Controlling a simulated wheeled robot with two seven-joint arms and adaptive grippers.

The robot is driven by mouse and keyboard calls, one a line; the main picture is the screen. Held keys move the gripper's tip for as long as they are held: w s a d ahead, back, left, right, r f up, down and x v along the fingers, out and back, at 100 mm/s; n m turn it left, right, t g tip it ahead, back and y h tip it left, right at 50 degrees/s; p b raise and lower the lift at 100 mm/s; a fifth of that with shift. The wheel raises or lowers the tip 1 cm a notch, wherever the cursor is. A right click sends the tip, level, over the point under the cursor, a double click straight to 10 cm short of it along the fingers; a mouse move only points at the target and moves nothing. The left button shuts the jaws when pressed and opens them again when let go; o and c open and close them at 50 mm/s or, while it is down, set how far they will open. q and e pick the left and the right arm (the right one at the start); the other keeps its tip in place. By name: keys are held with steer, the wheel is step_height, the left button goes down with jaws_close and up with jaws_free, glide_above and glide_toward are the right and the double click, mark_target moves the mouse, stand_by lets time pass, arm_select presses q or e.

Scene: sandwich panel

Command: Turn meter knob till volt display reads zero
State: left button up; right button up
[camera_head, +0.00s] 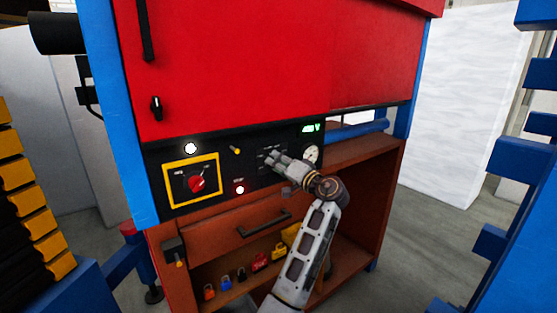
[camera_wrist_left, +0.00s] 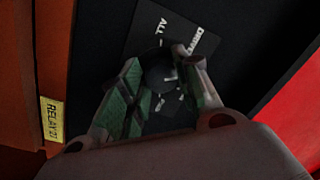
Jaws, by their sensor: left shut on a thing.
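The volt display (camera_head: 311,129) glows green at the upper right of the black control panel in the head view; a number followed by V shows, too small to read surely. My left gripper (camera_head: 272,161) is at the panel below and left of the display. In the left wrist view my left gripper (camera_wrist_left: 158,92) is shut on a dark round meter knob (camera_wrist_left: 160,72) on a black plate with white lettering. A white pointer mark shows near it. The fingers hide part of the knob and its scale. My right gripper is in neither view.
A round white gauge (camera_head: 312,154) sits just right of the gripper. A red selector switch on a yellow-framed plate (camera_head: 171,168) is at the panel's left. Below are a drawer handle (camera_head: 264,222) and a shelf with several coloured padlocks (camera_head: 260,262).

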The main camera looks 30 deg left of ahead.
arm_select(q)
steer(key=shift+m+p, duration=0.5)
steer(key=shift+m, duration=0.3)
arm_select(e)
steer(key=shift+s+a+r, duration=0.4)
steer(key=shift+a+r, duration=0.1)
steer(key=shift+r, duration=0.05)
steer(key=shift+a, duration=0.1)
arm_select(q)
steer(key=o, duration=1)
steer(key=v, duration=0.7)
steer(key=shift+d, duration=0.25)
steer(key=shift+f, duration=0.1)
